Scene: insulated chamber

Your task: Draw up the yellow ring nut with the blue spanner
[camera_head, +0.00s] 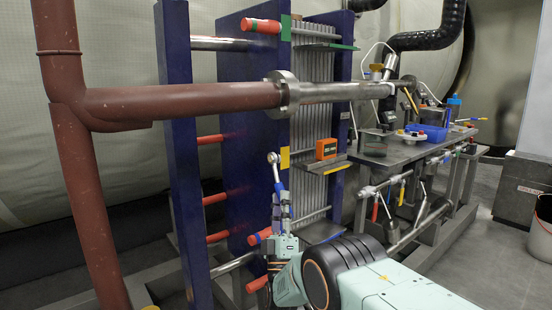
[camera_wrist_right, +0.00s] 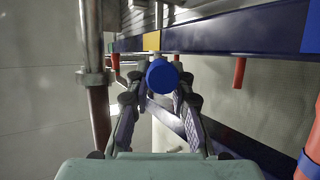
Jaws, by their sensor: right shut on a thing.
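The blue spanner (camera_head: 280,188) stands upright in my right gripper (camera_head: 281,222) in the head view, its silver ring head (camera_head: 273,158) on top. In the right wrist view the round blue end of the spanner (camera_wrist_right: 162,76) sits between the fingers of my right gripper (camera_wrist_right: 161,88), which are shut on it. A yellow piece (camera_head: 285,158) shows on the edge of the blue plate, just right of the ring head; yellow also shows in the wrist view (camera_wrist_right: 151,41). I cannot tell whether it is the nut, or whether the ring head touches it. My left gripper is out of view.
The blue plate (camera_head: 245,110) belongs to a stack of grey plates (camera_head: 316,90) with red-tipped rods. A red-brown pipe (camera_head: 180,103) crosses in front at left. An orange meter (camera_head: 326,148) sits on a ledge right of the spanner. A cluttered bench (camera_head: 400,150) stands farther right.

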